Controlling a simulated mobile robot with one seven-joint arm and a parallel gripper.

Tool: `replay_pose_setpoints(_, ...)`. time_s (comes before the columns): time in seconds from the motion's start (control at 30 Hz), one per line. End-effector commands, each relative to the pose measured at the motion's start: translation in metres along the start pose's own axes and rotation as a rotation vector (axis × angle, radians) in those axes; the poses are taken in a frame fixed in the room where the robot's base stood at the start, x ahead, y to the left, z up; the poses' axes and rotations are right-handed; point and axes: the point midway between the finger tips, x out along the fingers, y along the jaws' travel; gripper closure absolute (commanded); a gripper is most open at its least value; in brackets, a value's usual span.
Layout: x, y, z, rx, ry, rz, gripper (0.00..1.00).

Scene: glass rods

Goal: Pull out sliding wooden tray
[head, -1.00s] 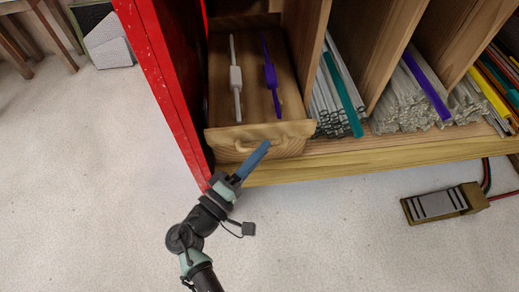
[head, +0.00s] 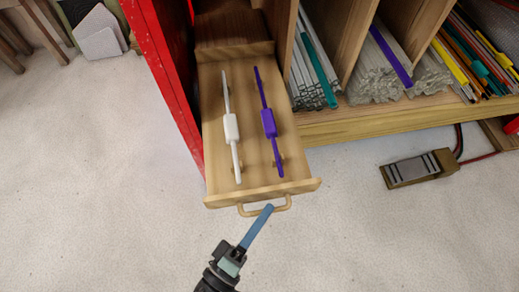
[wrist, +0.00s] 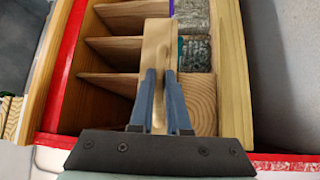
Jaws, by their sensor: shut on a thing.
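The sliding wooden tray (head: 250,160) sticks far out of its slot in the wooden rack, over the floor. It carries a white rod (head: 232,127) and a purple rod (head: 269,122), each with a thick middle block. A wooden loop handle (head: 245,212) is on the tray's front. My gripper (head: 268,209) is shut on the handle, with its blue fingers at the handle's right part. In the wrist view, the blue fingers (wrist: 166,85) reach up to the tray's pale wooden front (wrist: 156,50); their grip on the handle is partly hidden there.
A red panel (head: 165,75) stands left of the tray. Wooden compartments (head: 350,45) with bundled glass rods (head: 372,80) lie to the right. A pedal-like box (head: 418,169) with cables is on the floor at right. The floor (head: 110,200) in front is clear.

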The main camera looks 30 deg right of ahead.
Motion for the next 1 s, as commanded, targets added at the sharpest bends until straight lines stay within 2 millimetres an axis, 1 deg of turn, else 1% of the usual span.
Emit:
replay_pose_setpoints(0.03,-0.004,0.003,0.002,0.001,0.004,0.0,1.0)
replay_pose_setpoints(0.2,-0.012,0.004,0.01,0.001,0.004,0.0,1.0)
replay_pose_setpoints(0.67,-0.014,0.004,0.012,0.003,0.004,0.0,1.0)
replay_pose_setpoints(0.7,-0.014,0.004,0.012,0.003,0.004,0.0,0.78)
replay_pose_setpoints(0.83,-0.014,0.004,0.012,0.002,0.003,0.0,0.55)
replay_pose_setpoints(1.0,-0.014,0.004,0.012,0.001,0.001,0.0,0.55)
